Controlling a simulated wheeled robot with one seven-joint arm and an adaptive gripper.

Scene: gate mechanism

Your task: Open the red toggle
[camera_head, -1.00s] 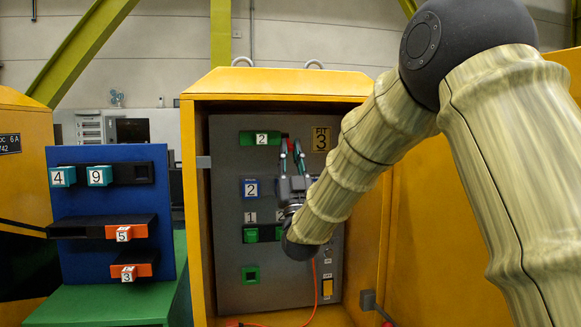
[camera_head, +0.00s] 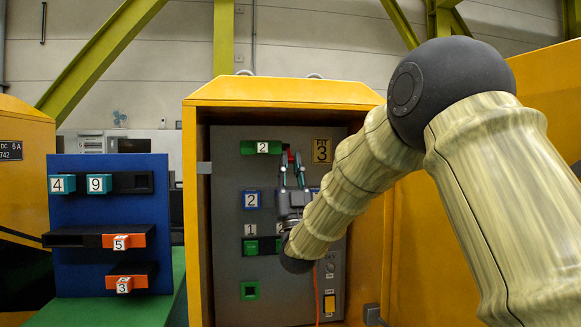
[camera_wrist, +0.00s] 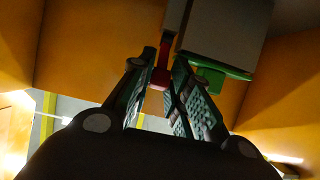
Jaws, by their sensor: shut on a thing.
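The fingers hide part of the toggle in the head view.
The grey panel (camera_head: 230,180) stands inside a yellow cabinet (camera_head: 200,260) whose side walls flank my arm. The green slider (camera_head: 250,148) is close to the fingers. A blue board (camera_head: 80,210) with numbered sliders stands at the left.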

